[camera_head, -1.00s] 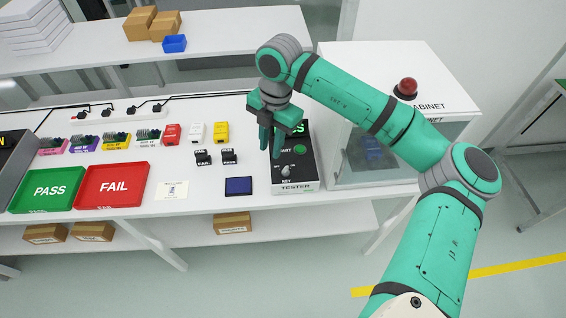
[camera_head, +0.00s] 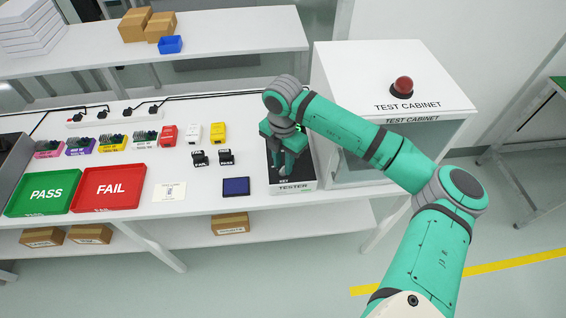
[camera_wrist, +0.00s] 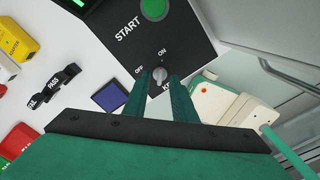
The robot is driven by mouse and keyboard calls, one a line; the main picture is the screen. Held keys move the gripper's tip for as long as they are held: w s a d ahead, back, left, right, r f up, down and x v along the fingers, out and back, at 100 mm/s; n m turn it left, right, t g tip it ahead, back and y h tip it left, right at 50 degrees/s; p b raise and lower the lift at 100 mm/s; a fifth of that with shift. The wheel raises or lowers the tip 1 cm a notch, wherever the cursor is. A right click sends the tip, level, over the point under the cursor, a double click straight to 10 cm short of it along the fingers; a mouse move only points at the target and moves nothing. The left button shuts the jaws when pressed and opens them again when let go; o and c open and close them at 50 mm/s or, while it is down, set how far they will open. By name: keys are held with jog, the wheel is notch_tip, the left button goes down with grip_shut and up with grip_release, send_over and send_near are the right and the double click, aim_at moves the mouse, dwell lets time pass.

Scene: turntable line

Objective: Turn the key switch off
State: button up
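The key switch (camera_wrist: 158,73) is a small grey knob on the black face of the tester (camera_head: 306,165). In the wrist view, OFF is printed to its left and ON just above it. The knob seems to point toward ON, but it is too small to be sure. My gripper (camera_wrist: 160,78) is over the tester, its two green fingers on either side of the knob with a narrow gap between them. Whether they touch it I cannot tell. In the head view my gripper (camera_head: 287,172) hides the switch.
The green START button (camera_wrist: 153,9) lies beyond the switch on the same panel. The test cabinet (camera_head: 394,80) with a red button stands close on the right. A dark blue pad (camera_head: 236,186) and two small black PASS and FAIL stamps (camera_head: 213,158) lie left of the tester.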

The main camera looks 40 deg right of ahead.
jog(key=shift+f, duration=0.2)
grip_shut()
